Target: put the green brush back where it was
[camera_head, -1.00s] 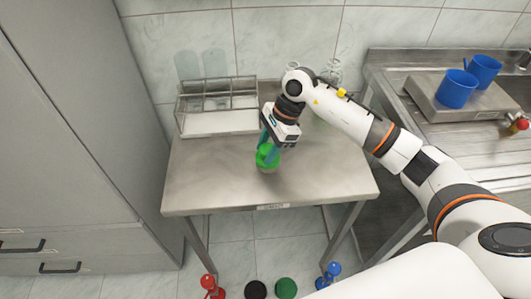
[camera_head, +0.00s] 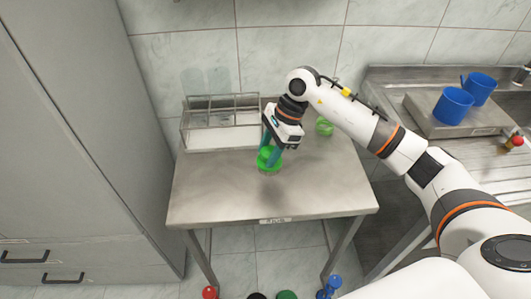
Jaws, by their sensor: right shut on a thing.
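My right gripper (camera_head: 269,156) points down over the steel table (camera_head: 215,190). It is shut on a bright green thing (camera_head: 268,163), which I take for the green brush. The gripper's fingers hide part of it. I cannot tell whether its lower end touches the tabletop or hangs just above it. My left gripper is out of view.
A wire-divided rack (camera_head: 222,138) stands at the table's back left. A green glass-like item (camera_head: 324,126) stands behind my forearm. Blue cups (camera_head: 453,106) stand on a steel block at the sink. The table's front is clear. Several coloured items lie on the floor.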

